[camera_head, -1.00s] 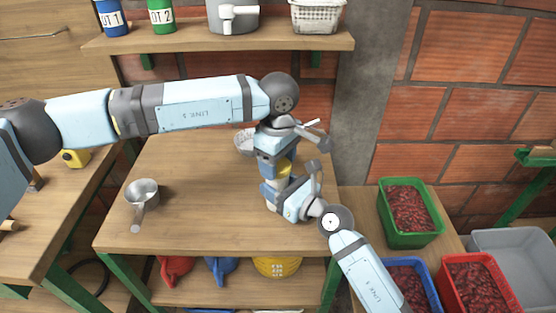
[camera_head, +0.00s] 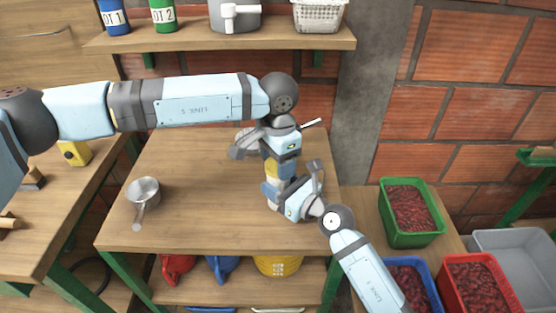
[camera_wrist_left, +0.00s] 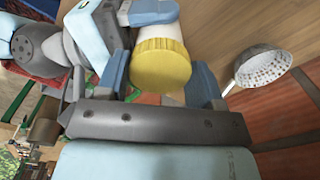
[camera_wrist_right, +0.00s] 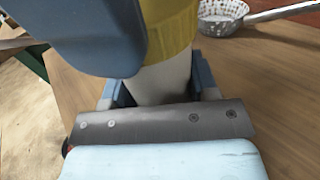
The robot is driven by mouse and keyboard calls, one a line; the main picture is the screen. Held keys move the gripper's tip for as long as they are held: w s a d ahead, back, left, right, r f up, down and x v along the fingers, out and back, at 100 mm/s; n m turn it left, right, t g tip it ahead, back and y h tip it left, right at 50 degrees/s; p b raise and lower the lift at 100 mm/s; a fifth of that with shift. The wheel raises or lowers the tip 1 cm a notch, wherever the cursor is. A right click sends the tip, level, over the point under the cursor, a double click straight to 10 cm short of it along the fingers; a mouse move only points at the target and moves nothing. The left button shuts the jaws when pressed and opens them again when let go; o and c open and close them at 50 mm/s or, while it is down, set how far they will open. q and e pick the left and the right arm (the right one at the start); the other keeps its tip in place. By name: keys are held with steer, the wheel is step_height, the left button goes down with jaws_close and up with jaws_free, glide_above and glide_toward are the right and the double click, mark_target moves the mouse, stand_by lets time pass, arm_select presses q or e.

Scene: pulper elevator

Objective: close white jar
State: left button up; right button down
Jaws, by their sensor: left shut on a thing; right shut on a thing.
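The white jar (camera_wrist_right: 162,84) stands on the table, with its yellow lid (camera_wrist_left: 161,66) at its mouth. The white body also shows in the left wrist view (camera_wrist_left: 160,28). I cannot tell how tightly the lid is seated. My left gripper (camera_head: 272,163) reaches down from above, its blue fingers shut on the lid from both sides. My right gripper (camera_wrist_right: 158,90) comes in low from the right and is shut on the jar's body. In the head view the grippers hide most of the jar, and a little yellow lid shows between them (camera_head: 271,170).
A metal strainer (camera_wrist_left: 264,66) lies on the table behind the jar, partly hidden by my left arm in the head view. A metal pan (camera_head: 144,190) stands at the table's left. Crates of red cherries (camera_head: 408,212) are on the right. The table's middle is clear.

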arm_select(q)
steer(key=o, duration=0.9)
steer(key=shift+r, duration=2.25)
steer(key=shift+c, duration=0.4)
